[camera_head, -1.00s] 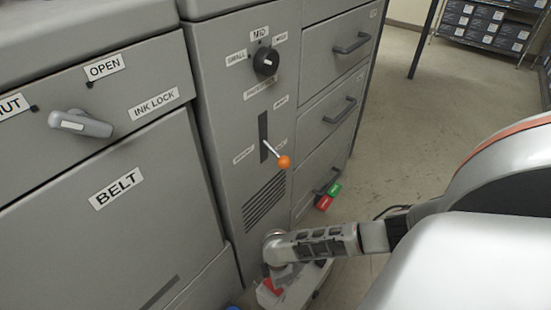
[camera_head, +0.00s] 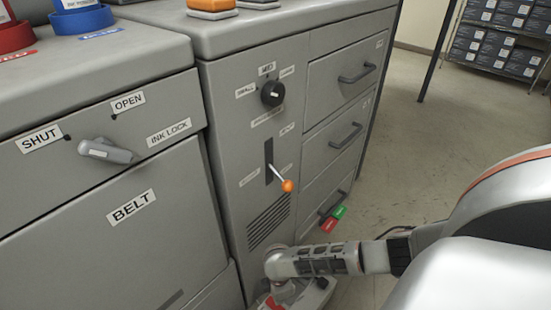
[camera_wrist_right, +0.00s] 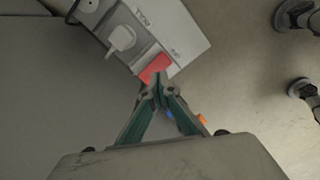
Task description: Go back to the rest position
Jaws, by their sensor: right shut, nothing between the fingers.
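My right arm (camera_head: 315,261) comes in from the right in the head view, low in front of the grey machine. Its gripper is hard to make out there. In the right wrist view, my right gripper (camera_wrist_right: 158,92) shows its two green-sided fingers meeting at the tips, shut and empty. The tips appear close to a red block (camera_wrist_right: 154,67) on a pale panel (camera_wrist_right: 178,28); I cannot tell whether they touch it. My left gripper is not in view.
The grey machine has an ink lock handle (camera_head: 106,151), a black knob (camera_head: 272,94) and an orange-tipped lever (camera_head: 287,186). Drawers (camera_head: 335,150) line its right part. Floor (camera_head: 420,150) is open to the right, with a shelf of boxes (camera_head: 495,45) at the back.

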